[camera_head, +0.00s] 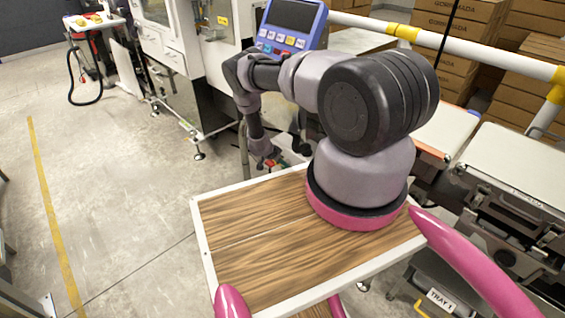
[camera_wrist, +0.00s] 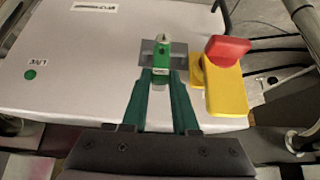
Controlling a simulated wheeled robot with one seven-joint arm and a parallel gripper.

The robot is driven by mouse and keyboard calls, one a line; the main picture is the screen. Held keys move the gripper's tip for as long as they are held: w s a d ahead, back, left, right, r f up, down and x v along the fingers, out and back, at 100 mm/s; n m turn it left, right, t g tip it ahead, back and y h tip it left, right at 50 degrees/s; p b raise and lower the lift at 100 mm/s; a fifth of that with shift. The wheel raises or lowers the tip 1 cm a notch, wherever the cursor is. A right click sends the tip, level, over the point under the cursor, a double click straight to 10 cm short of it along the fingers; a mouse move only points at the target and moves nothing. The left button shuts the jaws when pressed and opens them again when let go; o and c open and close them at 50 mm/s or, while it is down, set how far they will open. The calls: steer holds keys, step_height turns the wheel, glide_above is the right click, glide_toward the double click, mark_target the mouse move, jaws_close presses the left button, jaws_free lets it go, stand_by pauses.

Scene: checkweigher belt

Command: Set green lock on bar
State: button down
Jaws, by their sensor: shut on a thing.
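The green lock (camera_wrist: 161,58), with a small white label, is between the two dark green fingertips of my gripper (camera_wrist: 161,78) in the wrist view. The fingers are shut on its near end. A grey plate (camera_wrist: 147,47) shows behind and around the lock; I cannot tell whether they touch. Just right of the fingers is a yellow block (camera_wrist: 226,90) with a red handle (camera_wrist: 227,49). I cannot make out for certain which part is the bar. In the head view my gripper (camera_head: 268,160) is low beyond the wooden top, and the lock is too small to tell.
A pale panel (camera_wrist: 70,60) with a green dot (camera_wrist: 30,74) lies under the gripper. Dark cables (camera_wrist: 280,45) run at right. In the head view a blue keypad display (camera_head: 291,27) stands behind my arm, and a white and yellow rail (camera_head: 450,46) crosses at right.

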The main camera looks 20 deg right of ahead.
mark_target(283, 167)
steer(key=shift+f, duration=0.5)
steer(key=shift+f, duration=1.15)
steer(key=c, duration=0.6)
jaws_free()
steer(key=shift+r, duration=0.1)
